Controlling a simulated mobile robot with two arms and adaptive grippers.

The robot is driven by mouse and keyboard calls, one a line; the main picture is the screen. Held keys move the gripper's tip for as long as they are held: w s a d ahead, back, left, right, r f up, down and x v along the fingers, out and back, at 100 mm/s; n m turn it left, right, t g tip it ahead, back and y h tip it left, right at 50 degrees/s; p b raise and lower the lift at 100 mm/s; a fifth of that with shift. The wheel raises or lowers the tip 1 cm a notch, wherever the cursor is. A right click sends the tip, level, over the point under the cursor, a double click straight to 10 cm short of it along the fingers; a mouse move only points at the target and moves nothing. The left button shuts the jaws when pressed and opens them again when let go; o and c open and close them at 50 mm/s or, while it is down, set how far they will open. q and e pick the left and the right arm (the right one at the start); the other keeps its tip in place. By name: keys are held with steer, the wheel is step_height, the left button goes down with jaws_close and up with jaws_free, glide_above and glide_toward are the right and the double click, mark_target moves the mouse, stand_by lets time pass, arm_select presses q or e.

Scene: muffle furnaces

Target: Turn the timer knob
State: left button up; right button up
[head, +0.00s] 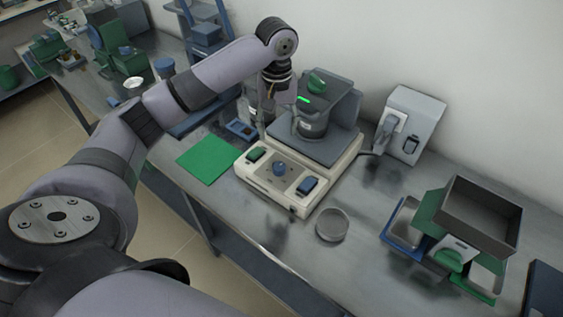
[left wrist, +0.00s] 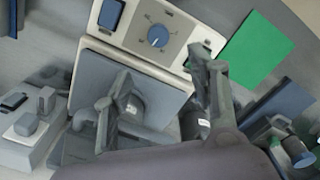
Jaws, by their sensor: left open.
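The timer knob (head: 280,169) is a round blue dial on the cream front panel of a benchtop device (head: 276,183). It also shows in the left wrist view (left wrist: 157,36), with a pale pointer mark and a marked scale around it. A green switch (head: 256,154) sits to its left and a blue switch (head: 307,186) to its right. My left gripper (head: 280,127) is open and empty above the device, behind the knob and apart from it. In the left wrist view its fingers (left wrist: 160,75) are spread, with the knob beyond them. My right gripper is not in view.
A green mat (head: 205,158) lies left of the device. A round dish (head: 332,224) lies in front. A grey wall box (head: 412,125) stands to the right.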

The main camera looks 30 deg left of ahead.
mark_target(279, 165)
arm_select(q)
step_height(279, 165, down, 14)
steer(key=shift+d+f+p, duration=0.15)
steer(key=shift+p, duration=0.65)
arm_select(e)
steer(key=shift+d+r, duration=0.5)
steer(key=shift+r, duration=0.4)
arm_select(q)
steer(key=shift+c, duration=0.5)
steer(key=c, duration=1.1)
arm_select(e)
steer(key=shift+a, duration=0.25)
